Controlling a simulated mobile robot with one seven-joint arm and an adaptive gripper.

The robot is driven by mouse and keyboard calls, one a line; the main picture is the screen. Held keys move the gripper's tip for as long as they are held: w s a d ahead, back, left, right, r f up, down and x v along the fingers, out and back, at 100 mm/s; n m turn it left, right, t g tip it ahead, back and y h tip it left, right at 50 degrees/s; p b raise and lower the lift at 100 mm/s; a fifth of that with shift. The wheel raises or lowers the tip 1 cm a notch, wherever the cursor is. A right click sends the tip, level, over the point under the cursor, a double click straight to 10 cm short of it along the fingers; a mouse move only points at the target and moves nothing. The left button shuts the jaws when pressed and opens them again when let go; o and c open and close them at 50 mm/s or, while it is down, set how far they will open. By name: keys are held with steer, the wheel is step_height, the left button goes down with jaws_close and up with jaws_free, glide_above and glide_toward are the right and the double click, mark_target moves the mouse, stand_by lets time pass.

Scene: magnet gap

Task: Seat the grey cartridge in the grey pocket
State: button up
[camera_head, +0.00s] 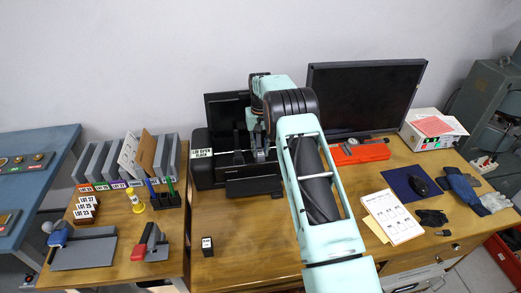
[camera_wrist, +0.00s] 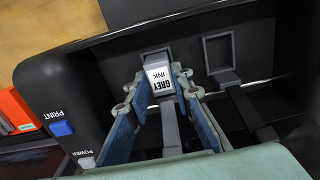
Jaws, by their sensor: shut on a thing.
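The grey cartridge (camera_wrist: 160,78), with a white label reading GREY INK, is between the two fingers of my gripper (camera_wrist: 161,88) in the wrist view. My gripper is shut on it. The cartridge is inside the open black printer (camera_head: 203,160), at a grey slot with a grey bar (camera_wrist: 171,130) running toward the camera. The slot around the cartridge is mostly hidden, so I cannot tell how deep the cartridge sits. A second, dark-framed empty pocket (camera_wrist: 219,52) lies to the right. In the head view my gripper (camera_head: 259,152) reaches into the printer and the cartridge is hidden.
A small black labelled cartridge (camera_head: 207,246) stands on the wooden table in front of the printer. A blue PRINT button (camera_wrist: 61,129) is on the printer's left side. A monitor (camera_head: 365,95) stands behind right, and a red tool case (camera_head: 360,153) lies to the right.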

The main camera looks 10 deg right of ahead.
mark_target(260, 152)
steer(key=o, duration=0.9)
step_height(260, 152, up, 12)
steer(key=shift+r, duration=0.2)
